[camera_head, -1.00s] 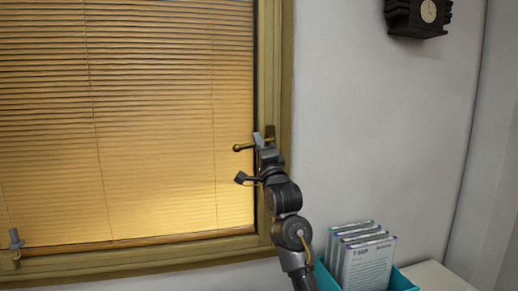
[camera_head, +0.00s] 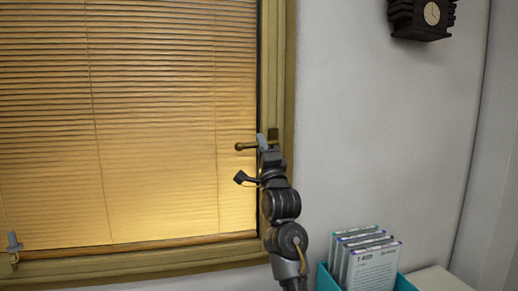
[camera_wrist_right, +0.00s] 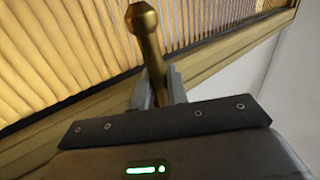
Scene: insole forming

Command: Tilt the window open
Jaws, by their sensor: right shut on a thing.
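The window (camera_head: 276,60) has an olive-brown frame and closed yellow blinds on its inside. Its brass handle (camera_head: 243,146) is on the right side of the frame and points left, about level. My right gripper (camera_head: 264,141) is at the handle, shut on it near its pivot end. In the right wrist view the handle (camera_wrist_right: 147,35) passes between the two grey fingers of my right gripper (camera_wrist_right: 159,88), and its rounded knob sticks out beyond them. The fingers hide part of the handle. My left gripper is not in view.
A teal box (camera_head: 328,280) with several upright packets (camera_head: 374,265) stands at the lower right, beside a pale surface (camera_head: 438,280). A dark clock (camera_head: 432,13) hangs on the wall at the upper right. A small grey-topped fitting (camera_head: 14,243) is at the window's lower left.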

